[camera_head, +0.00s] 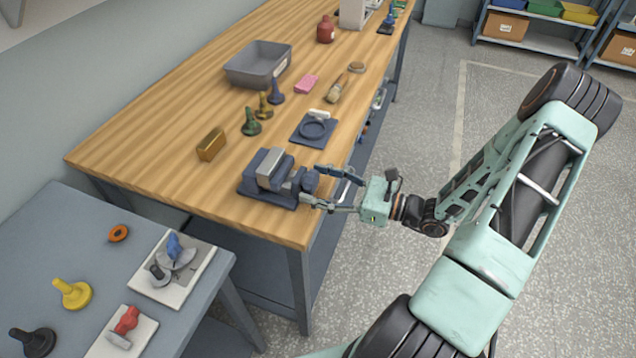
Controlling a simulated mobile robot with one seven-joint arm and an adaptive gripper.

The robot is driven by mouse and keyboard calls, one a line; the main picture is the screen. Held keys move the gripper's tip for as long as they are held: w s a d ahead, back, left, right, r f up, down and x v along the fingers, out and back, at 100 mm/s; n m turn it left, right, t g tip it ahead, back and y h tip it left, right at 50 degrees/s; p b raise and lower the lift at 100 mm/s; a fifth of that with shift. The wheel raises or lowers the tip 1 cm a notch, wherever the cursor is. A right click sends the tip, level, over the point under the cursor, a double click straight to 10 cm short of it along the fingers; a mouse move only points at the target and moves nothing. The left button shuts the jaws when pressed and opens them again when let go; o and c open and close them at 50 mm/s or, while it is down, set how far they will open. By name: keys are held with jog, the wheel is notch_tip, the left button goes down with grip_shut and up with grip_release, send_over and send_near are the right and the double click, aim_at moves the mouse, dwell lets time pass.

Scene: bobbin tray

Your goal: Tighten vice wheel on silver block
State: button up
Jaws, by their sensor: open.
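A dark blue vice (262,192) stands near the front right corner of the wooden bench. A silver block (271,166) sits at the top of the vice, between its jaws as far as I can tell. The vice wheel (310,181) is on the right side of the vice, facing my arm, and is partly hidden by my gripper. My gripper (318,187) is open, with its fingers pointing left at the wheel, one beyond it and one on the near side. I cannot tell whether the fingers touch the wheel.
On the wooden bench (150,150), a brass block (211,144), a green bobbin-like piece (251,124) and a blue mat with a ring (315,129) lie behind the vice. A grey tray (257,66) stands farther back. A lower grey table (60,230) holds several pieces at left.

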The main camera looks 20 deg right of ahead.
jog(key=c, duration=1.2)
jog(key=shift+o, duration=0.2)
jog(key=shift+m, duration=0.3)
jog(key=m+p, duration=0.1)
jog(key=m, duration=0.1)
jog(key=shift+r+m+p, duration=0.1)
jog(key=shift+m+p, duration=0.85)
jog(key=shift+m, duration=1.25)
